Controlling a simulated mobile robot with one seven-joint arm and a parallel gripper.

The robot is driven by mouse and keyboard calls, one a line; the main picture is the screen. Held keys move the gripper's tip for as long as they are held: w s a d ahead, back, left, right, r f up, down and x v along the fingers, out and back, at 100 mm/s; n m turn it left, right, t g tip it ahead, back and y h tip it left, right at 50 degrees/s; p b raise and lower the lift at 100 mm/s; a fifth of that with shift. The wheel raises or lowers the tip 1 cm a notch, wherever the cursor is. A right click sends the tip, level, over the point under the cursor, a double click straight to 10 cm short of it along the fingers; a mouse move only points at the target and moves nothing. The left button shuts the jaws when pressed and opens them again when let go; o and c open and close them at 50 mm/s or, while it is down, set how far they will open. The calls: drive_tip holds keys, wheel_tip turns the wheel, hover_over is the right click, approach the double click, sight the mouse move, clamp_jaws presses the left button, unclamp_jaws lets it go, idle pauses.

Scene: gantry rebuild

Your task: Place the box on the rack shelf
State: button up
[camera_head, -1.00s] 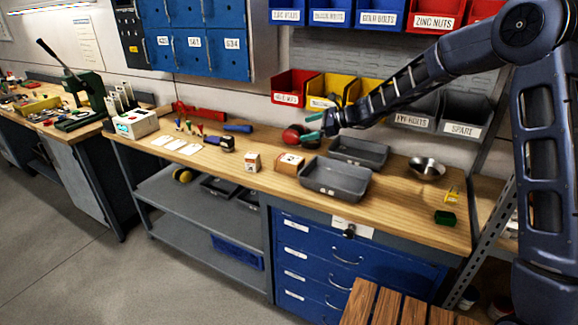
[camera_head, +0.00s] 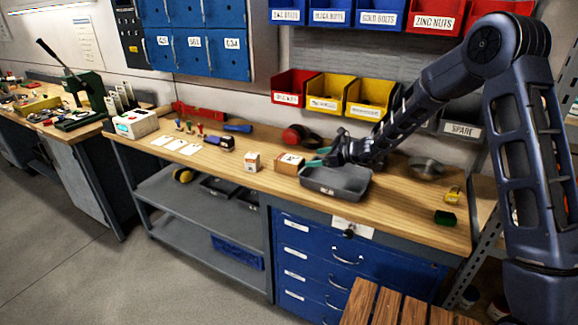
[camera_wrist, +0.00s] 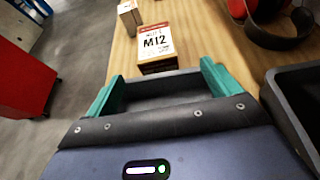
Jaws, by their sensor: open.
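A small box with a white label reading M12 (camera_wrist: 154,42) lies on the wooden bench, just ahead of my gripper (camera_wrist: 160,82) in the wrist view. It also shows in the head view (camera_head: 288,163). My gripper is open and empty, its two green fingers spread and pointing towards this box, apart from it. A second, smaller box (camera_head: 252,162) stands to its left, and it shows behind it in the wrist view (camera_wrist: 129,18). A metal rack (camera_head: 490,232) stands at the right edge of the head view, partly hidden by my arm.
A dark grey tray (camera_head: 335,183) lies below my gripper; its rim is beside the right finger in the wrist view (camera_wrist: 288,113). Red ear defenders (camera_head: 294,134) lie behind the box. A metal bowl (camera_head: 425,168) is partly hidden by my arm. Bench room in front of the boxes is clear.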

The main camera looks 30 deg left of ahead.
sight(297, 160)
drive_tip(key=x, duration=0.5)
drive_tip(key=shift+a+f, duration=0.2)
drive_tip(key=shift+a, duration=0.15)
drive_tip(key=shift+s+x, duration=0.2)
drive_tip(key=shift+x, duration=1.1)
drive_tip(key=shift+s+x, duration=0.15)
drive_tip(key=shift+x, duration=1.15)
drive_tip(key=shift+r, duration=0.25)
drive_tip(key=c, duration=1.5)
drive_tip(key=shift+r, duration=5)
